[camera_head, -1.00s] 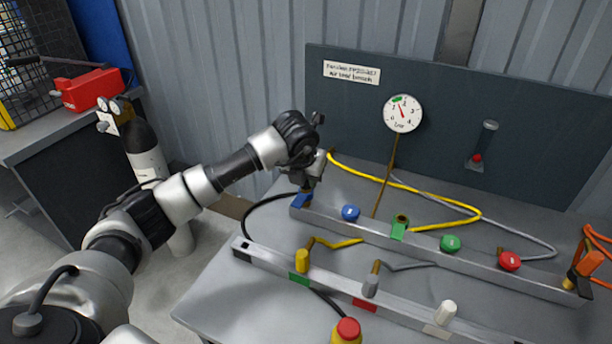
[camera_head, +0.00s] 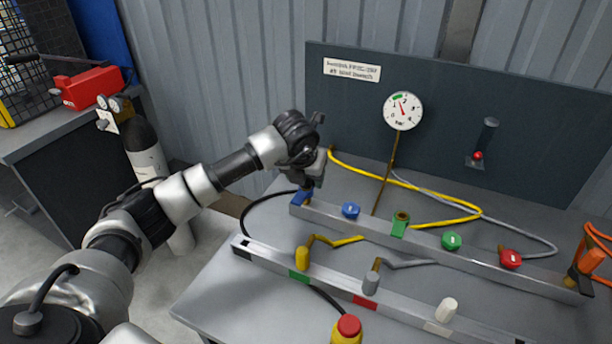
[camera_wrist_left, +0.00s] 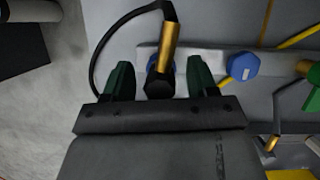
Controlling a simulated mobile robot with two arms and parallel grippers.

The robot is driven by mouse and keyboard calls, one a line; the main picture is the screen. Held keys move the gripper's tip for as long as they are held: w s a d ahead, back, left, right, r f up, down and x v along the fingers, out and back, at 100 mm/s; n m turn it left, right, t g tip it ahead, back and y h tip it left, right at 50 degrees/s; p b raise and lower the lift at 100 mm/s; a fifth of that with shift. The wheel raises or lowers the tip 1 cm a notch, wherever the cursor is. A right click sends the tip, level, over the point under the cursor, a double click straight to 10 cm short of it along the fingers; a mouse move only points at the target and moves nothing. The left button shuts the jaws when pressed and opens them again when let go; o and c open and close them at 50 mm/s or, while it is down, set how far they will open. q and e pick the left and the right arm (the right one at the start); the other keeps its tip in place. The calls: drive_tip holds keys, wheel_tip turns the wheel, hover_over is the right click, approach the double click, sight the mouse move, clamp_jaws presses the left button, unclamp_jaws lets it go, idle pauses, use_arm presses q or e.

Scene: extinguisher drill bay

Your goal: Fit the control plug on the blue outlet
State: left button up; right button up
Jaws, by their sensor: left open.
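The control plug (camera_wrist_left: 168,46), with a brass body, a black end and a black hose, lies between my left gripper's fingers in the left wrist view. My left gripper (camera_wrist_left: 160,66) is open, with one green-tipped finger on each side of the plug and gaps visible. The blue outlet (camera_wrist_left: 152,66) shows partly behind the plug; the plug appears to be at it, but how fully it is seated is hidden. In the head view my left gripper (camera_head: 309,182) is at the left end of the rear rail, over the blue outlet (camera_head: 299,198). My right gripper is not in view.
A blue knob (camera_head: 351,210) is just right of the gripper. A green outlet (camera_head: 400,226), green knob (camera_head: 452,240) and red knob (camera_head: 510,258) follow along the rail. A front rail (camera_head: 330,290) holds yellow, grey and white plugs. A gauge (camera_head: 403,111) stands behind.

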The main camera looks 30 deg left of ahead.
use_arm(q)
drive_tip(key=v, duration=1)
drive_tip(key=shift+r+b, duration=0.4)
drive_tip(key=shift+s, duration=0.15)
